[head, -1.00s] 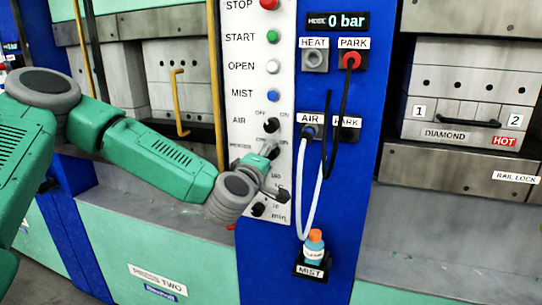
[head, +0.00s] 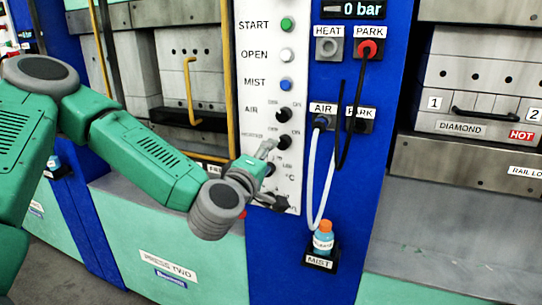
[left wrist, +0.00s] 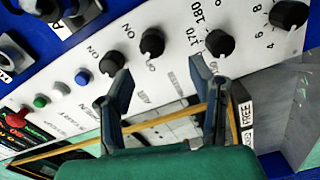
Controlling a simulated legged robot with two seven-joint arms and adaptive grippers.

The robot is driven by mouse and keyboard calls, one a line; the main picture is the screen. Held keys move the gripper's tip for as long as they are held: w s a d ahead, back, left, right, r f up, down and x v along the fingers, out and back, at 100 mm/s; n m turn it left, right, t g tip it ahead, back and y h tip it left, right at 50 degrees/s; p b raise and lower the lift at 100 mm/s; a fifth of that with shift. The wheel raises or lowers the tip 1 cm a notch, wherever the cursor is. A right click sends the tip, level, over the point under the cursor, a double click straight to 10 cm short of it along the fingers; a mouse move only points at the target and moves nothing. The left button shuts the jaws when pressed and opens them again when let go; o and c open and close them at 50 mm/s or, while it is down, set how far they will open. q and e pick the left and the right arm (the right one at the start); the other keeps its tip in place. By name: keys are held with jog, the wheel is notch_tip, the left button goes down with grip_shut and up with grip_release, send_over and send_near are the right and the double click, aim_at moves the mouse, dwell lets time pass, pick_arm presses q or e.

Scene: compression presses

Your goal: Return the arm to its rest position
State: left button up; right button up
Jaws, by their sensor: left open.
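My left arm reaches in from the left in the head view. My left gripper (head: 268,174) is in front of the lower part of the white control panel (head: 258,65), by the lower knobs. In the left wrist view the gripper (left wrist: 162,88) has its two dark fingers spread wide apart with nothing between them. The panel's black knobs (left wrist: 152,42) lie beyond the fingertips. Whether a finger touches the panel is unclear. Some lower knobs and labels are partly hidden by the gripper in the head view. My right gripper is not in view.
A blue bottle with an orange cap (head: 323,240) stands in the MIST holder right of the gripper. A white hose (head: 327,180) and a black cable (head: 352,130) hang above it. A yellow bar (head: 230,80) stands left of the panel.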

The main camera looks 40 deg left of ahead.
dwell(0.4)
pick_arm(q)
jog(key=s+d+f+m+g+h+b, duration=0.1)
jog(key=s+d+f+m+g+h, duration=0.2)
jog(key=f, duration=0.7)
jog(key=s+d+f+m+g+h+b, duration=0.1)
jog(key=s+d+f+m+g, duration=0.35)
jog(key=f, duration=0.65)
jog(key=s+d+f+m+g+h+b, duration=0.1)
jog(key=s+d+f+m+h, duration=0.3)
jog(key=f, duration=0.6)
jog(key=s+a+f+m+g+y+b, duration=0.1)
jog(key=s+f+m+g, duration=0.2)
jog(key=s+f, duration=0.3)
jog(key=s+a+f+m+g+y+b, duration=0.1)
jog(key=s+f+m+g, duration=0.3)
jog(key=s, duration=1)
notch_tip(320, 180, down, 3)
jog(key=shift+s+a+r+g+y, duration=0.15)
jog(key=shift+s+a+g+y, duration=0.1)
jog(key=shift+a+g+y, duration=0.4)
